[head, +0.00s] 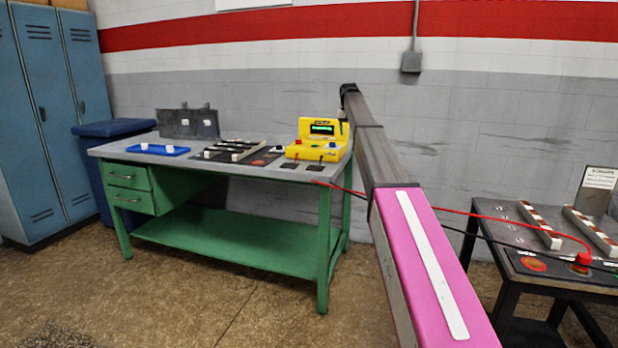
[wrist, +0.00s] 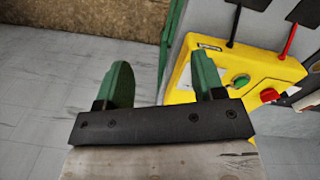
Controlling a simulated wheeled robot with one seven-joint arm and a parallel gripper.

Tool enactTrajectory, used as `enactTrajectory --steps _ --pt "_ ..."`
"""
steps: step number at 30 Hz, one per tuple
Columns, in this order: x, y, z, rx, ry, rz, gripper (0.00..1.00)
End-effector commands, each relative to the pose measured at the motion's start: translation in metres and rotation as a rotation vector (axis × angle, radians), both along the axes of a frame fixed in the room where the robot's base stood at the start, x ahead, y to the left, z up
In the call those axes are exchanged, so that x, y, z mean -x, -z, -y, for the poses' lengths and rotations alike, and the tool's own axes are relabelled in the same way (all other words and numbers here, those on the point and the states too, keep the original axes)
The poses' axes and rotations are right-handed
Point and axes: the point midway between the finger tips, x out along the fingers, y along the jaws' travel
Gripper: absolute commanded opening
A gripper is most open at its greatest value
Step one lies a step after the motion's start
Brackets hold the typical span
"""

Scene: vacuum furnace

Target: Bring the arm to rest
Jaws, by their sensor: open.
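My gripper (wrist: 160,82) shows in the wrist view with its two green fingers apart and nothing between them. Behind the right finger is a yellow instrument (wrist: 236,70) with a green and a red button. In the head view my arm, with a pink link, reaches forward from the lower right toward the right end of the green workbench (head: 235,241). The gripper itself cannot be made out there. The same yellow instrument (head: 306,150), with a lit green display, stands on that bench just left of the arm's far end.
The bench also holds a blue tray (head: 158,150) with white pieces and dark rails (head: 235,150). A black table (head: 562,277) with striped rails and a red connector stands at right. Red and black cables run between, behind my arm. Blue lockers (head: 40,110) stand at left. Floor in front is clear.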

Motion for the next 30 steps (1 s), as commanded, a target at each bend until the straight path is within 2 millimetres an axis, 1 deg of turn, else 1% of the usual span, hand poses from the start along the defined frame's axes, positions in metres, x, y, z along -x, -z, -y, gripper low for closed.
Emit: enactTrajectory --steps 1,5,6,8,11,14,17,18,20,21,23,24,26,27,29,30 --pt "0.007 0.007 0.001 0.0 0.001 0.0 0.62" --pt "0.018 0.029 0.001 -0.002 0.001 0.0 0.62" --pt "0.024 0.038 0.001 -0.002 0.001 0.0 0.62" --pt "0.031 0.05 0.001 -0.003 0.002 0.0 0.62" --pt "0.046 0.075 0.002 -0.004 0.002 0.0 0.62" --pt "0.066 0.105 0.003 -0.006 0.003 0.0 0.62" --pt "0.093 0.141 0.003 -0.009 0.004 -0.001 0.62" --pt "0.108 0.16 0.004 -0.01 0.005 -0.002 0.62" --pt "0.133 0.189 0.004 -0.012 0.006 -0.002 0.62" --pt "0.151 0.209 0.005 -0.014 0.007 -0.002 0.62" --pt "0.179 0.239 0.005 -0.016 0.008 -0.002 0.62" --pt "0.197 0.257 0.005 -0.018 0.009 -0.002 0.62" --pt "0.226 0.284 0.006 -0.021 0.011 -0.001 0.62" --pt "0.246 0.301 0.006 -0.022 0.012 -0.001 0.62" --pt "0.277 0.325 0.006 -0.025 0.014 -0.001 0.62" --pt "0.298 0.341 0.007 -0.028 0.016 -0.001 0.62"
